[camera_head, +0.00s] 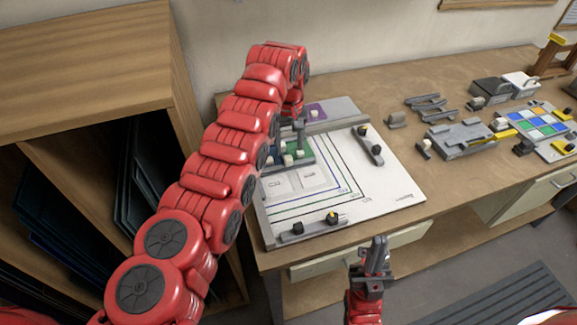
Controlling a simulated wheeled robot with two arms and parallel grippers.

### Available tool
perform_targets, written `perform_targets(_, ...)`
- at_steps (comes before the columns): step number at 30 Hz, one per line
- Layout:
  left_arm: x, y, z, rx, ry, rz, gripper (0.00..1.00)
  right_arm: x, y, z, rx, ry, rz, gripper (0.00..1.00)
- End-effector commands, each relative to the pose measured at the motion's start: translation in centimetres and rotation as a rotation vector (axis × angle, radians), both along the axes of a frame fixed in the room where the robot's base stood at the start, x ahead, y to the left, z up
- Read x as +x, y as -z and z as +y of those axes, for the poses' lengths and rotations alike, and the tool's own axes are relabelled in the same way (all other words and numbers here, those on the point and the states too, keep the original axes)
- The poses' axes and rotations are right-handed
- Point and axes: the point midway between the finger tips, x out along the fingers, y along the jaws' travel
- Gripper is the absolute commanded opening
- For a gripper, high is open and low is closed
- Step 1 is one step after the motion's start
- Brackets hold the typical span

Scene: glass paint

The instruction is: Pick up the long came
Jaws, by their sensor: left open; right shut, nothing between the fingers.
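The long came cannot be told apart for sure at this size. A grey bar with knobs (372,150) lies on the right part of the white pattern board (385,190), and a similar bar (305,231) lies along its front edge. My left gripper (299,136) is over the back left of the board, close to the green and purple pieces there. It is open, small and partly hidden by my own arm. My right gripper (377,248) is shut and empty, upright in front of the table's front edge, off the board.
A grey slotted rack (428,104) and a grey fixture (460,139) stand on the table right of the board. A tray of coloured glass squares (540,127) sits farther right, with grey and white boxes (503,87) behind. A wooden shelf (95,60) stands at the left.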

Motion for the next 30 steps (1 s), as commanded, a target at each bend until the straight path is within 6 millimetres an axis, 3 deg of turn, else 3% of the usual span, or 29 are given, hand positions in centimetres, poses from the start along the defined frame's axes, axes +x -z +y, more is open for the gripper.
perform_targets(5,0.0,1.1,0.2,0.002,-0.001,0.006,0.62,0.0,-1.3,0.0,0.0,0.0,0.0,0.0)
perform_targets(8,0.0,2.6,0.2,0.002,-0.001,0.008,0.62,0.0,-2.5,0.0,0.0,0.0,0.0,0.0)
perform_targets(12,0.0,4.9,0.2,0.003,-0.001,0.006,0.62,0.0,-2.7,0.0,0.0,0.0,0.0,0.0)
perform_targets(19,0.2,5.3,0.2,0.001,0.0,0.0,0.62,0.0,-2.5,0.0,0.0,0.0,0.0,0.0)
perform_targets(30,0.2,5.2,0.2,0.001,-0.001,0.0,0.0,0.0,-2.5,0.0,0.0,0.0,0.0,0.0)
